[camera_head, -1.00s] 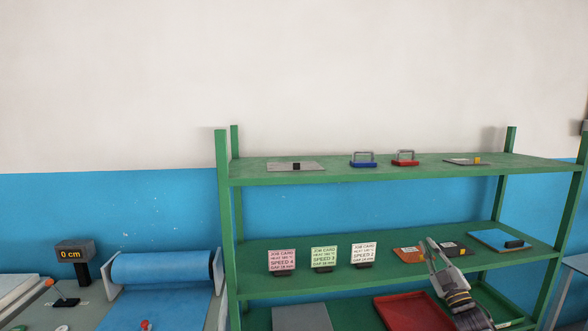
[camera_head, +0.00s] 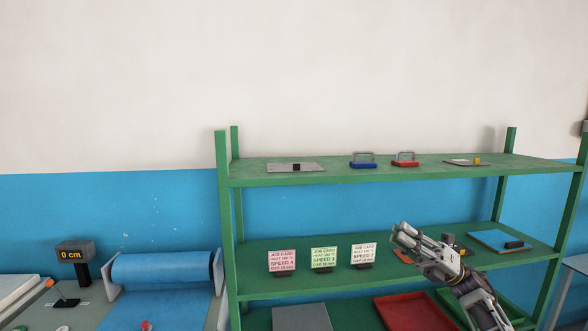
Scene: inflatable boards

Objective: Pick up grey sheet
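A thin grey sheet (camera_head: 280,167) with a small black block on it lies on the top green shelf at the left. Another thin grey sheet (camera_head: 458,162) with a yellow block lies at the right of that shelf. A larger grey flat piece (camera_head: 302,319) is on the bottom shelf, cut off by the frame edge. I cannot tell which is meant. My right gripper (camera_head: 400,234) is in front of the middle shelf, pointing up and left. Its fingers look apart and nothing shows between them. My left gripper is not in view.
The green rack (camera_head: 223,220) holds a blue handle (camera_head: 363,164) and red handle (camera_head: 405,163) above, and several job cards (camera_head: 324,257) on the middle shelf. A blue panel (camera_head: 492,239) lies there too. A red tray (camera_head: 410,312) sits below. A blue roll (camera_head: 160,267) stands left.

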